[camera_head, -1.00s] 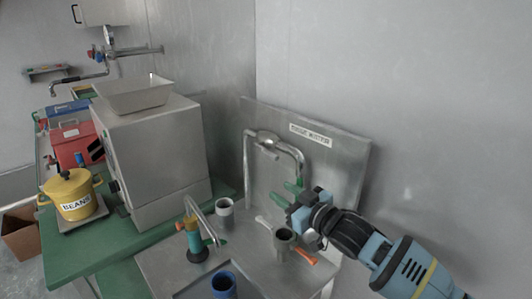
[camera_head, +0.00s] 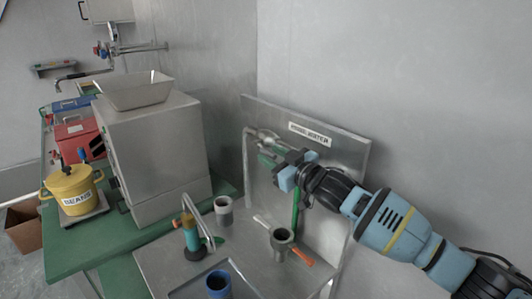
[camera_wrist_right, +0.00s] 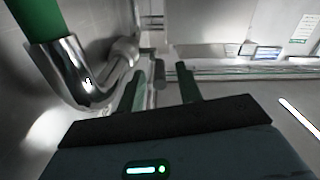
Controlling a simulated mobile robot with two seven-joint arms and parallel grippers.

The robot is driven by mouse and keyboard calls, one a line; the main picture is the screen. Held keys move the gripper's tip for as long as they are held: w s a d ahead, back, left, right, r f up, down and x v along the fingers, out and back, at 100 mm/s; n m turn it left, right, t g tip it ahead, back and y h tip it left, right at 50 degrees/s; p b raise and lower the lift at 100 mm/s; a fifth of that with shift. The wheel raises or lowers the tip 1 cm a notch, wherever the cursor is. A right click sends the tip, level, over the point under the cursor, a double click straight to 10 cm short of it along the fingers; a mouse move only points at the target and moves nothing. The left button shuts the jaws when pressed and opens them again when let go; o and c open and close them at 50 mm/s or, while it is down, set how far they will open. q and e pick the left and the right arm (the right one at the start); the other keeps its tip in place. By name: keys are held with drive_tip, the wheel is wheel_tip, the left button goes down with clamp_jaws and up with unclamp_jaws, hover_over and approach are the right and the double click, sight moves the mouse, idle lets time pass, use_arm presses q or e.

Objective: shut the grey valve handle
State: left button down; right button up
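A metal pipe (camera_head: 247,165) stands against the steel back panel, with a grey valve near its top. A short grey piece, which looks like the valve handle (camera_wrist_right: 159,75), shows between the fingertips in the right wrist view. The gripper hides much of the valve in the head view. My left gripper is not in view.
A green pipe section (camera_head: 295,209) hangs below my right gripper. The grinder (camera_head: 160,160) is left. Free wall lies right.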

sight(266, 152)
drive_tip(key=shift+x, duration=1.55)
drive_tip(key=shift+c, duration=0.4)
clamp_jaws()
